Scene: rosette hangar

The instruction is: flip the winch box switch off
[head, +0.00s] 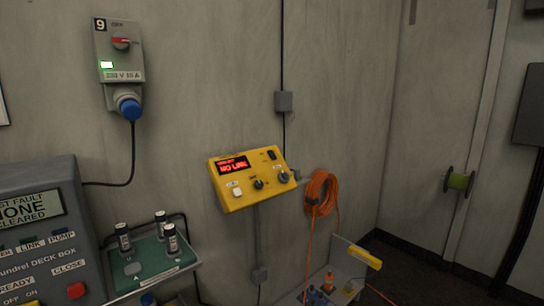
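A yellow control box (240,198) is mounted on the wall in the middle of the head view. I cannot read a name on it, so I cannot tell for sure that it is the winch box. Its red display (233,165) appears to read "NO LINK". A small black switch (271,155) sits at its upper right; its position is too small to tell. A white button (237,191) and two dark knobs (258,184) are along its lower part. Neither of my grippers is in view.
A grey socket unit (122,60) with a red rotary switch, lit green, hangs upper left. A grey deck box (45,225) stands at lower left beside a green tray (149,258) holding several small bottles. Orange cable (318,190) hangs coiled right of the yellow box.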

